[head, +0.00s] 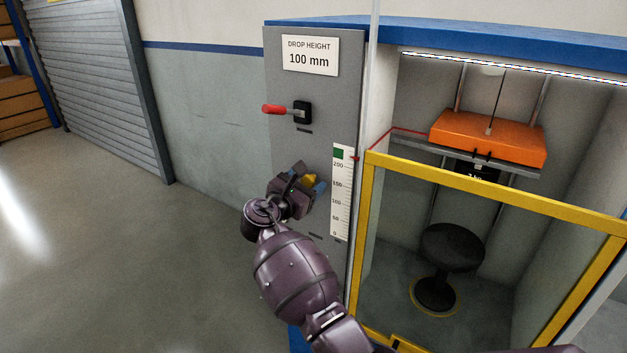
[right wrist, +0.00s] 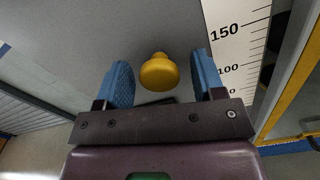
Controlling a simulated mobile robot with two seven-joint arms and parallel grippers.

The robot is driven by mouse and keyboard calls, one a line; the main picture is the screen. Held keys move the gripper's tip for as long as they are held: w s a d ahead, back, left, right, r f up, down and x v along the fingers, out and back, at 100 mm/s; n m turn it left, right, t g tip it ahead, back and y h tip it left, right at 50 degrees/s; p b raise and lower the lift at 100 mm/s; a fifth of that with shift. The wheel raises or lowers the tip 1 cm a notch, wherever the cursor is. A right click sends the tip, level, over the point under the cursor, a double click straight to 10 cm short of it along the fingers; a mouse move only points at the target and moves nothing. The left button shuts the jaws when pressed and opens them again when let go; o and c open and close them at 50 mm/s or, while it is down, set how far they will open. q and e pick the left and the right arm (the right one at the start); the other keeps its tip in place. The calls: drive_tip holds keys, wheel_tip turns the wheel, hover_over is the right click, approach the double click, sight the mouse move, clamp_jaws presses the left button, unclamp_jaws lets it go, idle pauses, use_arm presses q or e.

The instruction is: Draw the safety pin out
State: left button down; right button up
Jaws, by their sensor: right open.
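The safety pin shows as a yellow knob (right wrist: 159,72) on the grey panel in the right wrist view. In the head view the yellow knob (head: 309,179) is partly hidden by my gripper. My right gripper (right wrist: 160,82) is open, with one blue finger on each side of the knob. I see gaps between the knob and both fingers. In the head view my right gripper (head: 309,187) is in front of the panel, left of the scale. My left gripper is not in view.
The grey panel (head: 230,110) side carries a red-handled lever (head: 275,109), a "100 mm" sign (head: 309,56) and a height scale (head: 341,190). To the right, a yellow frame (head: 480,190) fronts a bay with an orange weight (head: 488,137) above a black stool (head: 452,247).

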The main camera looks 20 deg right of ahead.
drive_tip(key=shift+w+d, duration=0.15)
drive_tip(key=shift+d, duration=0.05)
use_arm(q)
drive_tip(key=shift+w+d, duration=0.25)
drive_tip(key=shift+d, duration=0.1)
